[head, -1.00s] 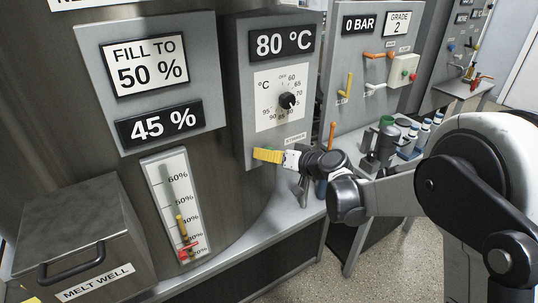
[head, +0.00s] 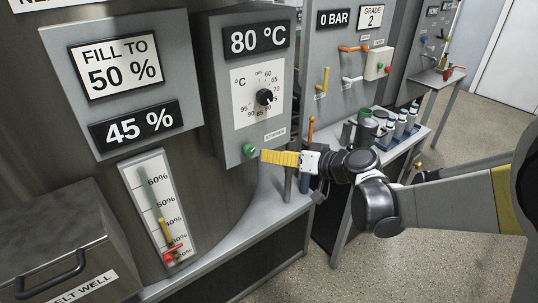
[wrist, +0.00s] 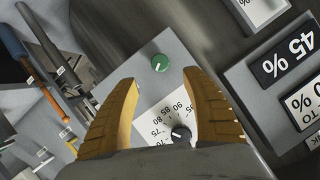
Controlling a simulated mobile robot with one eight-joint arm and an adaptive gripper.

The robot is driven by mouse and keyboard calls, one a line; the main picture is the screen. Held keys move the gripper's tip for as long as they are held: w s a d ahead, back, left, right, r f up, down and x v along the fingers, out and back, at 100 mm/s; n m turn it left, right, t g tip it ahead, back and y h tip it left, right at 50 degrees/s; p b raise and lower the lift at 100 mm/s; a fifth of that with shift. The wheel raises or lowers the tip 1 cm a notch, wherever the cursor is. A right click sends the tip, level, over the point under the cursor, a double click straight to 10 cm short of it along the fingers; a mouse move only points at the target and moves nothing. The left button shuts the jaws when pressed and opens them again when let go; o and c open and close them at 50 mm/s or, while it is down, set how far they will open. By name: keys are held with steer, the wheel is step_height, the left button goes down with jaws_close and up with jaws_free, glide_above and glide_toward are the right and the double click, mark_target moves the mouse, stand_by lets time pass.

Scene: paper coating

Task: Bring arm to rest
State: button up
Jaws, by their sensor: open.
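My gripper (head: 281,158) has yellow fingers and stands just right of the green stirrer knob (head: 249,150) in the head view. In the wrist view my gripper (wrist: 161,103) is open and empty, its two yellow fingers apart. The green knob (wrist: 160,62) shows beyond the fingertips there, not held. My arm reaches in from the right of the head view. The temperature panel (head: 224,120) carries an 80 °C display and a black dial (head: 264,97), which also shows between the fingers in the wrist view (wrist: 181,134).
A fill panel (head: 75,120) reading 45 % and a level gauge (head: 146,200) are on the left. The melt well box (head: 60,235) is at lower left. A bench with bottles (head: 400,125) and a panel with levers (head: 335,50) stand behind my gripper. Grey floor is open at right.

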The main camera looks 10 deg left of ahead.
steer(key=s+d+m+h, duration=0.3)
steer(key=s+d+h, duration=0.3)
steer(key=s+d, duration=0.6)
steer(key=s+d+f+m+h, duration=0.1)
steer(key=s+d+m+h, duration=0.2)
steer(key=s+d, duration=0.9)
steer(key=d+h, duration=0.3)
steer(key=d, duration=0.4)
steer(key=shift+s, duration=0.3)
